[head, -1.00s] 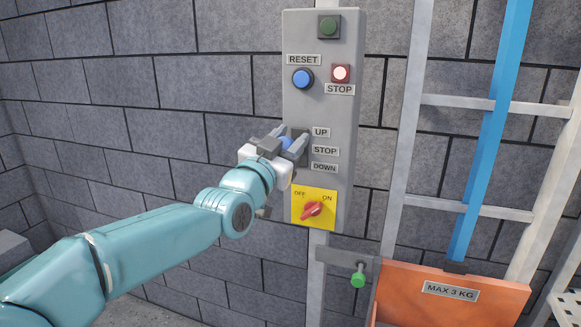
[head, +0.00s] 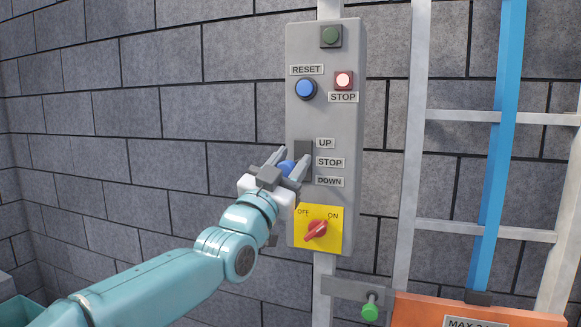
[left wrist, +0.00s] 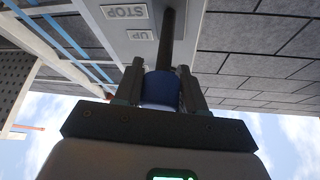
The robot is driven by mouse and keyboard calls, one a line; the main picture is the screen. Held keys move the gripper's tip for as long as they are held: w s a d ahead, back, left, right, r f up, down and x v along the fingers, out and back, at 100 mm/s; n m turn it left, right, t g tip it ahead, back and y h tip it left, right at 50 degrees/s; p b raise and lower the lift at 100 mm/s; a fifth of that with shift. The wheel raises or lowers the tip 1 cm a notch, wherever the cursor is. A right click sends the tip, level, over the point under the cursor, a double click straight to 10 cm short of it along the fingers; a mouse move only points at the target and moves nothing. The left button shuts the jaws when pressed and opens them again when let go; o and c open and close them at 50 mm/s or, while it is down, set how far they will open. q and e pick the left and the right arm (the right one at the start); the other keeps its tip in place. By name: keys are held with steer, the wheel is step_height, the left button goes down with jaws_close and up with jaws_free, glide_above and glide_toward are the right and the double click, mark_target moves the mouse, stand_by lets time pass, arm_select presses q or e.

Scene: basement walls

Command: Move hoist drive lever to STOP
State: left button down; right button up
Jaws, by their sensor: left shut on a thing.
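The grey control panel (head: 337,110) on the wall carries the hoist drive lever, which has a blue knob (head: 286,167) in front of a dark slot (head: 305,150). Labels UP (head: 326,143), STOP (head: 329,162) and DOWN (head: 330,181) stand right of the slot. My left gripper (head: 288,162) is shut on the knob, which shows about level with the STOP label; the exact lever position is hard to tell. The left wrist view shows the blue knob (left wrist: 160,90) between both fingers and the dark lever rod (left wrist: 174,38) running to the panel. My right gripper is not in view.
Just below the lever is a red OFF/ON rotary switch (head: 317,230). Ladder-like rails and a blue post (head: 500,150) stand at the right.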

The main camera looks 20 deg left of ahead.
arm_select(q)
steer(key=shift+f, duration=0.2)
steer(key=c, duration=0.8)
jaws_free()
steer(key=shift+r, duration=0.1)
steer(key=shift+o, duration=0.2)
steer(key=b+v, duration=0.4)
steer(key=v, duration=1.2)
steer(key=shift+s, duration=0.25)
